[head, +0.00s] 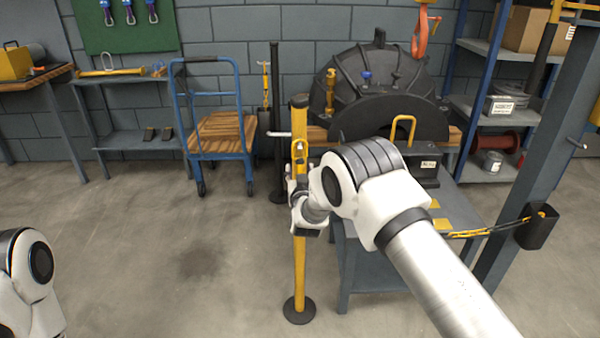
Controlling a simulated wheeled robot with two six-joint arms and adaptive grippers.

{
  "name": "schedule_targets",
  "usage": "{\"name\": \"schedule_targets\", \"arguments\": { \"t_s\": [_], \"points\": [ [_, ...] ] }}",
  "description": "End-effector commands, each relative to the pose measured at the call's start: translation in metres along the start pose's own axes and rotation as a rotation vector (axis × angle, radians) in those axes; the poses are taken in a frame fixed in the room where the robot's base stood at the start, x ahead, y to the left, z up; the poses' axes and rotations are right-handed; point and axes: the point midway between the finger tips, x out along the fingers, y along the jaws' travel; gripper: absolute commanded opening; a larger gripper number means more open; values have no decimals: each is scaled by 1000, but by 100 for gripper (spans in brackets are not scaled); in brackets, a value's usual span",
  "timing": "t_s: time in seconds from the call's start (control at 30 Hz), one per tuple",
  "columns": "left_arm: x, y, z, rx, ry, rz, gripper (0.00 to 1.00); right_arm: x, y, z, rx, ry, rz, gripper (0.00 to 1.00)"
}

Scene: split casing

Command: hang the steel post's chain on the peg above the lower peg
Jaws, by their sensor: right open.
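The blue-grey steel post (528,150) leans across the right side of the picture. Its yellow chain (482,232) runs left from a black box (537,228) and passes behind my right arm, so its far end is hidden. My right gripper (299,192) is open at the yellow post, partly hidden by my wrist. My left gripper is out of view.
A grey workbench (366,270) with a large black casing (375,85) stands behind my right arm. A blue trolley (219,128), a shelf of parts (492,110) and an orange hook (420,35) are further back. The floor left of the yellow post is clear.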

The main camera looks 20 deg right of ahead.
Motion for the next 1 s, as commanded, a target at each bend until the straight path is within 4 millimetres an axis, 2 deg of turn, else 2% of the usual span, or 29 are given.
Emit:
{"name": "schedule_targets", "arguments": {
  "t_s": [0.17,0.27,0.5,0.6,0.8,0.87,0.97,1.0],
  "points": [
    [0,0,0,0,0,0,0,-11,0,0,-1,-1,-1,54],
    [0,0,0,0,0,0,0,-30,-1,0,-3,-3,-2,54],
    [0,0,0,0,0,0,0,-92,-1,0,-4,-2,-3,54],
    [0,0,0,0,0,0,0,-110,-1,0,-2,-1,-1,54],
    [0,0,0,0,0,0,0,-121,0,1,0,0,0,54],
    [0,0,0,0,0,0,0,-122,2,8,-2,-12,2,54],
    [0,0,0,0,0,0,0,-129,22,42,-3,-74,34,54],
    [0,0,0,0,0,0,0,-138,36,63,-11,-121,50,54]
  ]
}}
